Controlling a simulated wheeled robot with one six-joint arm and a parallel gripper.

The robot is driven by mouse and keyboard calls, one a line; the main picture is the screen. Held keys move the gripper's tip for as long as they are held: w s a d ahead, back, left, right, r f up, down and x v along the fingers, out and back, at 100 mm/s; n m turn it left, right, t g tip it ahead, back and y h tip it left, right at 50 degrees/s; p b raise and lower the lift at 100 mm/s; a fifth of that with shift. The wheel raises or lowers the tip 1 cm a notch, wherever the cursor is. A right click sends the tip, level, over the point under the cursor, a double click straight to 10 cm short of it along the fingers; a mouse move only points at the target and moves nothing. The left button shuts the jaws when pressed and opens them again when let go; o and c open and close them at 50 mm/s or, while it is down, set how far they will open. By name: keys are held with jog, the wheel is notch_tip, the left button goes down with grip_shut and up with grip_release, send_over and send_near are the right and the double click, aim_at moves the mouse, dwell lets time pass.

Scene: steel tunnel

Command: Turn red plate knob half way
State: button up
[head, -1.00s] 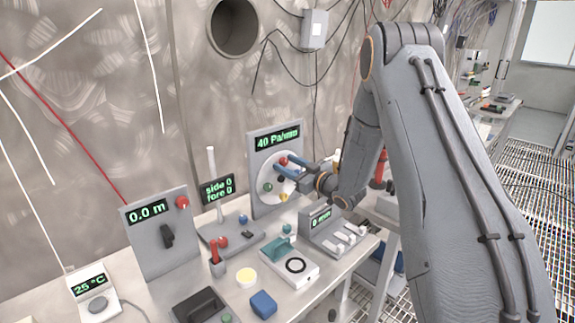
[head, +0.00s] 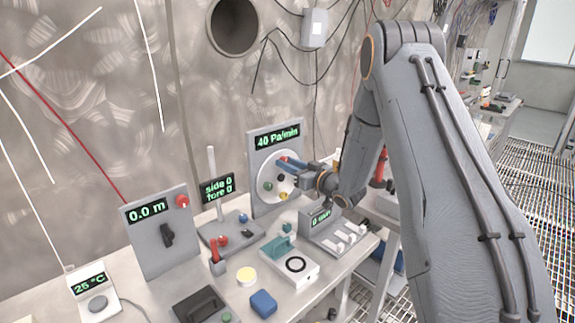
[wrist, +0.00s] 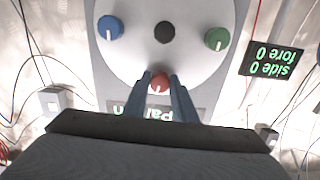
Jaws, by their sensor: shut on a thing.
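The red plate knob (wrist: 159,83) sits between the two fingertips of my gripper (wrist: 160,77) in the wrist view, with the jaws shut on its sides. Its short white mark points down in that picture, toward the display. The knob is on a pale round plate (wrist: 135,55) with a blue knob (wrist: 110,27), a black centre knob (wrist: 164,32) and a green knob (wrist: 216,39).
The display above the plate reads 40 Pa/min (head: 278,136). A side/fore display (head: 217,190) and a lever panel (head: 155,235) stand left. A white switch box (head: 322,230) sits just below my gripper. Small items crowd the bench front.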

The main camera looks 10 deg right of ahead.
jog(key=shift+s+a+r+m+p, duration=0.1)
jog(key=shift+m+p, duration=0.85)
jog(key=shift+m, duration=6.95)
jog(key=o, duration=1)
jog(key=shift+o, duration=0.2)
